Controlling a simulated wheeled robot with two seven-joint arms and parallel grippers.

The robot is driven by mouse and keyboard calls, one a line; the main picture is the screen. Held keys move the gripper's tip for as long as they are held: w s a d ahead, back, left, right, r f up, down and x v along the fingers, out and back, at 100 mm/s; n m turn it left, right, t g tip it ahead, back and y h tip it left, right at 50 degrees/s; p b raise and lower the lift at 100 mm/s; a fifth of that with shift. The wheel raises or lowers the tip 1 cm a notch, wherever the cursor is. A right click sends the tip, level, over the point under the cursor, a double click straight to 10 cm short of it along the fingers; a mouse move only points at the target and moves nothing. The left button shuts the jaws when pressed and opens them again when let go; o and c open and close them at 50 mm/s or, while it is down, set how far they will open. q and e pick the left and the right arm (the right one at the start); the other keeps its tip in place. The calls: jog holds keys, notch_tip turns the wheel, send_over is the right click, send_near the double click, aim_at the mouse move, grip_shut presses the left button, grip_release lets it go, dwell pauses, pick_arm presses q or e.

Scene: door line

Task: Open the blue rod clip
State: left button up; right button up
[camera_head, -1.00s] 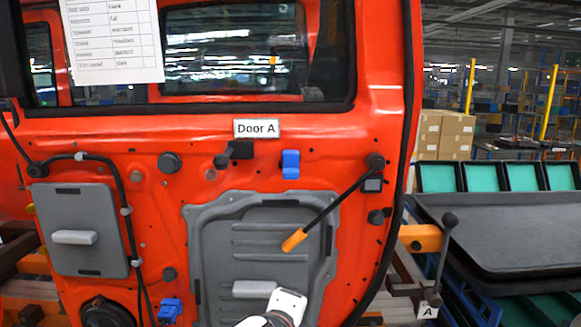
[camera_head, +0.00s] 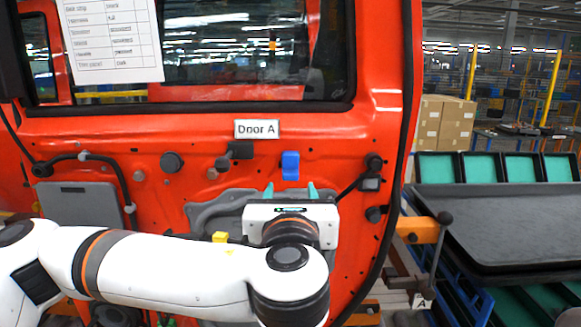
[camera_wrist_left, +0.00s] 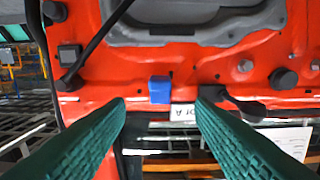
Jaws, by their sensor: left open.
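The blue rod clip (camera_head: 290,165) sits on the red door below the "Door A" label. It also shows in the left wrist view (camera_wrist_left: 160,90), ahead of and between my two teal fingers. My left gripper (camera_head: 290,190) is open and empty, with its fingertips just below the clip in the head view. In the left wrist view the left gripper (camera_wrist_left: 160,103) has its fingers wide apart, one on each side of the clip, and I cannot tell any contact. The black rod (camera_wrist_left: 97,40) runs to the side of the clip. My right gripper is not in view.
The red door (camera_head: 330,125) carries a dark grey panel (camera_head: 205,212), black knobs and a paper sheet (camera_head: 112,40). My left arm covers much of the lower door. A dark table (camera_head: 500,225) and cardboard boxes (camera_head: 445,122) stand to the right.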

aim_at(290, 175)
pick_arm(q)
jog(key=w+p, duration=0.2)
jog(key=w, duration=0.4)
jog(key=shift+w+r+p, duration=0.15)
jog(key=shift+p, duration=0.15)
jog(key=shift+w+f, duration=0.2)
jog(key=shift+w, duration=0.45)
jog(key=shift+c, duration=0.6)
jog(key=c, duration=0.9)
